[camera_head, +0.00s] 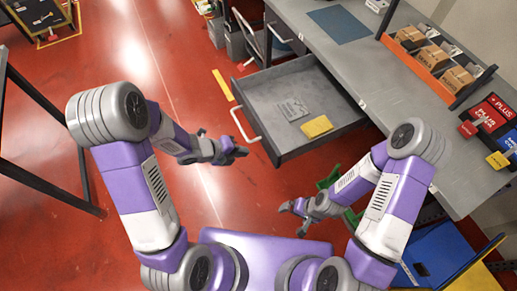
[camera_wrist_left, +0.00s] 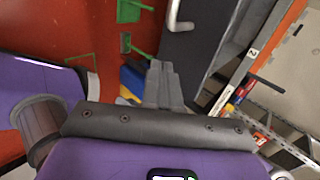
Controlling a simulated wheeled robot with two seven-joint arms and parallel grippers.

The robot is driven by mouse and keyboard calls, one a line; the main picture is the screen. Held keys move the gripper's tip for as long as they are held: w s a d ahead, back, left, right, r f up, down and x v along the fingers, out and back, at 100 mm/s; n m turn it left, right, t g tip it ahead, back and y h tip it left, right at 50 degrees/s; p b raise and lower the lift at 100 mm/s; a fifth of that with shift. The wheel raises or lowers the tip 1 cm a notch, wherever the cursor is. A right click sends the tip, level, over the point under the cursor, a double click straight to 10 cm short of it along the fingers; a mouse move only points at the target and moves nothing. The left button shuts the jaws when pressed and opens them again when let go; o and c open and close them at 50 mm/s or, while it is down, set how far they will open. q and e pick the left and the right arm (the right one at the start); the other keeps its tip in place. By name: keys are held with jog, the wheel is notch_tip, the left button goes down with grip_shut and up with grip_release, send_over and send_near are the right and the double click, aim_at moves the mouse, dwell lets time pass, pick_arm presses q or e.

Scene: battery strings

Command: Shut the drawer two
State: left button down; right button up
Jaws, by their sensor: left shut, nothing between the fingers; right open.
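A small label with a 2 (camera_wrist_left: 252,53) is on the bench edge in that view. My left gripper (camera_head: 243,152) is shut and empty, just below the handle in the head view, with no visible contact. My right gripper (camera_head: 290,207) is open and empty, below the drawer.
The grey workbench (camera_head: 345,50) bears an orange rack (camera_head: 430,62) with boxes, and red and black packs (camera_head: 488,112). A green object (camera_head: 352,215) and a blue bin (camera_head: 435,255) are near my right arm.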

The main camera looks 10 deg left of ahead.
aim_at(266, 147)
pick_arm(q)
jog(key=w+d, duration=0.1)
jog(key=w+d+f, duration=0.1)
jog(key=d, duration=0.1)
jog(key=w+d+f+b, duration=0.1)
jog(key=shift+d+f, duration=0.15)
jog(key=shift+d, duration=0.05)
jog(key=shift+w+d, duration=0.35)
jog(key=shift+d, duration=0.15)
jog(key=shift+w+d, duration=0.1)
